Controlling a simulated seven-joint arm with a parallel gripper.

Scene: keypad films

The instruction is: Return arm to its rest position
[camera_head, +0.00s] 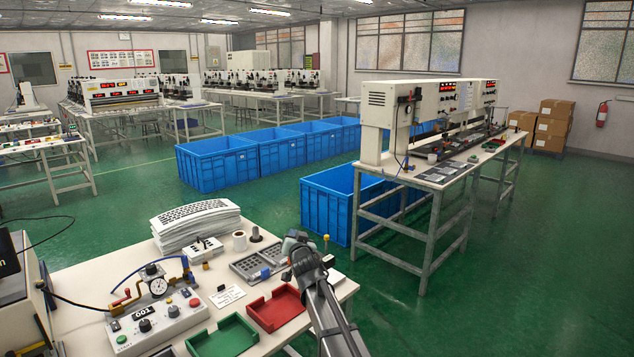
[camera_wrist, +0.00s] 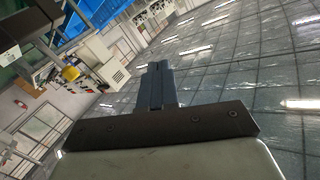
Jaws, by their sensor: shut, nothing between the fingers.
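My gripper (camera_wrist: 158,68) shows in the wrist view with its two dark fingers together and nothing between them. The fingers stand out past a dark crossbar, against the grey ceiling. In the head view my arm rises from the bottom edge, right of the middle, at the right side of the near table (camera_head: 90,268). Its far end is beside a grey tray with compartments; I cannot make out the fingertips there. A red tray (camera_head: 276,311) and a green tray (camera_head: 222,338) lie on the table left of my arm.
A stack of white keypad sheets (camera_head: 196,224), a white roll (camera_head: 239,241) and a control box with a dial gauge (camera_head: 158,287) stand on the near table. Blue crates (camera_head: 325,205) stand on the green floor beyond. A machine bench (camera_head: 440,178) stands to the right.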

